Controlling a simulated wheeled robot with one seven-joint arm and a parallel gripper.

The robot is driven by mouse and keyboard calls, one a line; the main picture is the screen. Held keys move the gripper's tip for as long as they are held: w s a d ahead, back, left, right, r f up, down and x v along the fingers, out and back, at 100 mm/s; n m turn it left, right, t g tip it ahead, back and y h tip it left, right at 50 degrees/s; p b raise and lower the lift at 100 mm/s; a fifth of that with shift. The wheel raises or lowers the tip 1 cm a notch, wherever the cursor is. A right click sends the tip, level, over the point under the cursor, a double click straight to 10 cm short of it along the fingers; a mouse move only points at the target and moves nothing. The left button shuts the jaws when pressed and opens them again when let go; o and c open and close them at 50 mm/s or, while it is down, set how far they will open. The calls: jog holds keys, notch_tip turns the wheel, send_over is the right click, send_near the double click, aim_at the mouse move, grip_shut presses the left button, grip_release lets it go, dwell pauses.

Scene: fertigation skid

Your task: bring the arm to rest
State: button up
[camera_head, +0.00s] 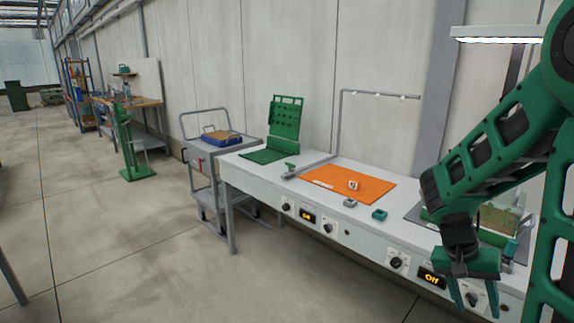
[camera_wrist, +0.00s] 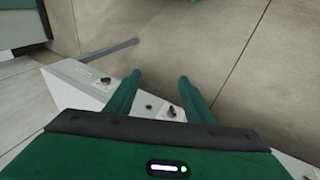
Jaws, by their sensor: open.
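My gripper (camera_head: 475,300) hangs at the lower right in the head view, pointing down in front of the bench's front panel. Its two green fingers are apart with nothing between them. In the wrist view the open gripper (camera_wrist: 158,85) shows both fingers, with the bench's front edge and the concrete floor beyond them. My green arm (camera_head: 500,150) is bent, coming down from the upper right. It hides part of the bench's right end.
A grey cart (camera_head: 205,160) stands beyond. Floor (camera_head: 120,240) at left is clear.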

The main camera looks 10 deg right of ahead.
jog(key=s+a+r+n+t+y, duration=0.2)
jog(key=s+a+r, duration=0.6)
jog(key=s, duration=0.4)
jog(key=n+y, duration=0.1)
jog(key=y, duration=0.1)
jog(key=shift+s+y, duration=0.35)
jog(key=shift+y, duration=0.05)
